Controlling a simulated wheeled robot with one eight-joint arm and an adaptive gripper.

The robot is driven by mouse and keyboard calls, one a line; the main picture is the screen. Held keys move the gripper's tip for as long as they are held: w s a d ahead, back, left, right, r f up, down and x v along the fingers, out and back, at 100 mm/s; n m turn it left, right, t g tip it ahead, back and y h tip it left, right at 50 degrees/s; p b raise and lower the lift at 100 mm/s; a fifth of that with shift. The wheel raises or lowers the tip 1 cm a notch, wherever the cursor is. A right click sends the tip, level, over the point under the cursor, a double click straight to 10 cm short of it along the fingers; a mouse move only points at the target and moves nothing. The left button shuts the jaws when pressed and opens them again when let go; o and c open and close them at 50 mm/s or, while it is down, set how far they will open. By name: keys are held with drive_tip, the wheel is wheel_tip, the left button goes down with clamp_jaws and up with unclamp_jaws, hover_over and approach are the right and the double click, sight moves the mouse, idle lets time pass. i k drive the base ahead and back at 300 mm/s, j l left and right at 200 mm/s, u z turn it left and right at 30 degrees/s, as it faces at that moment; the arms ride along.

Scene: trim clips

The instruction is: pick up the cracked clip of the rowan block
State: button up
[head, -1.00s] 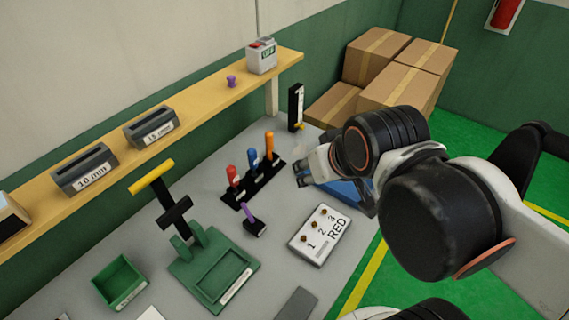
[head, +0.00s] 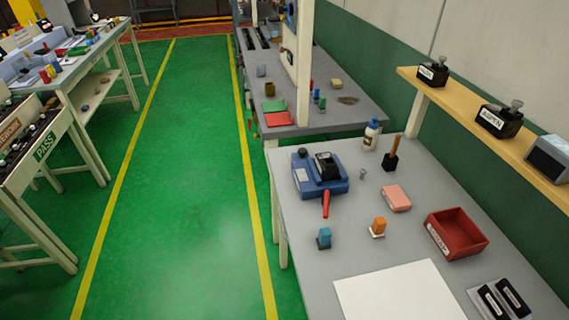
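Two dark blocks with white labels stand on the wooden shelf at the right. The nearer block (head: 497,121) has a label that seems to read ASPEN, with a grey metal piece on top. The farther block (head: 432,74) has a smaller label that I cannot read for sure, and a grey piece on top. I cannot tell which block is the rowan block. No crack can be made out on any piece at this distance. My gripper is not in view.
The grey bench below holds a blue device (head: 318,178) with a red lever, a red bin (head: 457,232), a white sheet (head: 398,294), a pink block (head: 396,198) and small orange and blue pieces. Green floor (head: 175,190) is open to the left, with more tables (head: 85,70) beyond.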

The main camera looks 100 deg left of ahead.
sight(363, 171)
drive_tip(key=u, duration=2.95)
